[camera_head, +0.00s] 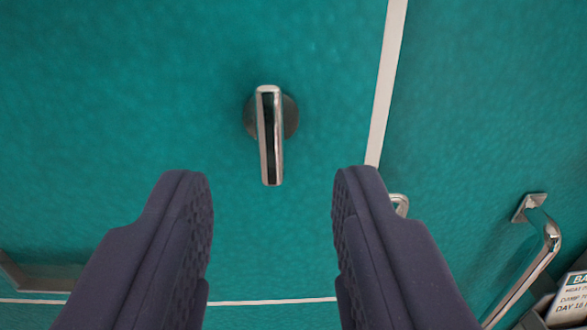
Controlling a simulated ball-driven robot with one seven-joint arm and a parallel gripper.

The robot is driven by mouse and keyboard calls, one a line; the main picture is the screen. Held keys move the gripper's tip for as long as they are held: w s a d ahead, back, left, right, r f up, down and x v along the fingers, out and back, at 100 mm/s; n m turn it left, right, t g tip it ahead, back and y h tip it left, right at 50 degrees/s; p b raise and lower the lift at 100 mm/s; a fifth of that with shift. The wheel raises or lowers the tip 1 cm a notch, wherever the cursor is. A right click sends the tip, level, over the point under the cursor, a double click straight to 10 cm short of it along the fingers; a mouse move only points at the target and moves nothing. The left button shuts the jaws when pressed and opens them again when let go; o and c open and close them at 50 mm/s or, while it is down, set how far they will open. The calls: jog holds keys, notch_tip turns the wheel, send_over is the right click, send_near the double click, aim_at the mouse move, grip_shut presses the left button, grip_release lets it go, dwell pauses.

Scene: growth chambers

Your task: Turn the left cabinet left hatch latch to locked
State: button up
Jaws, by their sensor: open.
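The hatch latch (270,140) is a shiny metal lever on a round dark base. It hangs almost straight down on a teal hatch panel (130,90). My gripper (272,185) is open, with one dark padded finger at the lower left and one at the lower right. The latch lies between and a little beyond the fingertips in the picture, and neither finger appears to touch it. The exact depth between fingertips and latch cannot be told.
A pale vertical seam (387,80) runs right of the latch. A metal bar handle (535,260) slants at the lower right, near a printed label (570,298). A small metal fitting (400,204) shows behind the right finger. A metal piece (35,275) is at the lower left.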

aim_at(269, 127)
jog(key=w, duration=0.7)
jog(key=shift+w+a+f, duration=0.1)
jog(key=shift+w+f, duration=0.05)
jog(key=shift+w, duration=0.15)
grip_shut()
